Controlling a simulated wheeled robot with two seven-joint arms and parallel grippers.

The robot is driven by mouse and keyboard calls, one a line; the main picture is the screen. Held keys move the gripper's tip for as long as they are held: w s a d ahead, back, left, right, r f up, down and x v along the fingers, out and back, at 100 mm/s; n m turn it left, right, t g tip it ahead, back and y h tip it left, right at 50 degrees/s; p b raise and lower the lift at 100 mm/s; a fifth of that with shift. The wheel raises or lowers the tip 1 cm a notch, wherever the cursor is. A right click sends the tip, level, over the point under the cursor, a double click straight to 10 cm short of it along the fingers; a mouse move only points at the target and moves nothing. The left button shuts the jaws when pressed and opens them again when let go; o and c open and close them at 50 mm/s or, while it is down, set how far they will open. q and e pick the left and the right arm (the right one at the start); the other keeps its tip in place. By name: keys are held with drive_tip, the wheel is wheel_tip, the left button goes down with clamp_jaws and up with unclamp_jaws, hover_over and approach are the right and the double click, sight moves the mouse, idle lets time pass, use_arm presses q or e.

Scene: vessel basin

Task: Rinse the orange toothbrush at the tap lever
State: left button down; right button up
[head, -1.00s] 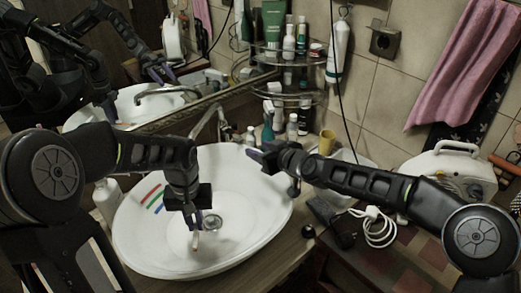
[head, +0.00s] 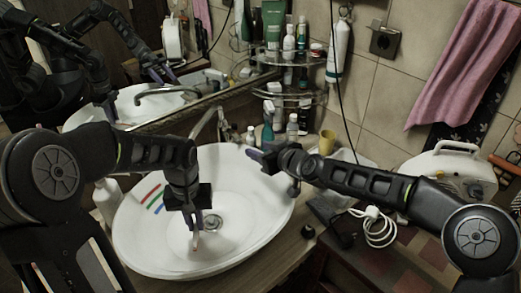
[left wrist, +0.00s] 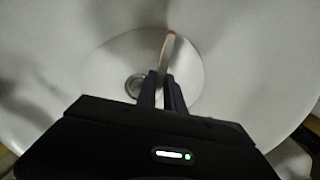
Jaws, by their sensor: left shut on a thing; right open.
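My left gripper (head: 195,222) is over the white basin (head: 140,240), shut on the orange toothbrush (head: 195,242), whose pale end shows below the fingertips. In the left wrist view the toothbrush (left wrist: 167,52) stands out between the two fingers (left wrist: 162,90), with an orange tip at its top. The tap (head: 207,122) rises at the back rim of the basin, behind my left forearm. Its lever is hard to make out. My right gripper (head: 258,157) is open and empty near the right back rim of the basin.
Red, green and blue strips (head: 153,196) lie on the basin's left side. The drain (head: 212,222) is near my left gripper. A yellow cup (head: 327,142) and several bottles stand behind the right gripper. A white coiled cable (head: 378,228) lies at right.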

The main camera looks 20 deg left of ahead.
use_arm(q)
drive_tip(key=shift+r, duration=0.1)
idle(0.4)
drive_tip(key=shift+s+d+r+p, duration=0.6)
drive_tip(key=shift+s+r+p, duration=0.05)
drive_tip(key=shift+r, duration=0.15)
drive_tip(key=shift+s+d+r, duration=1.05)
drive_tip(key=shift+s+r, duration=0.1)
drive_tip(key=shift+s, duration=0.1)
drive_tip(key=shift+w+f, duration=0.1)
drive_tip(key=w+a+f, duration=0.1)
drive_tip(key=f, duration=0.1)
drive_tip(key=w+a+f+b, duration=0.1)
drive_tip(key=w+a+f, duration=0.1)
drive_tip(key=shift+w, duration=0.15)
drive_tip(key=shift+w+a, duration=0.25)
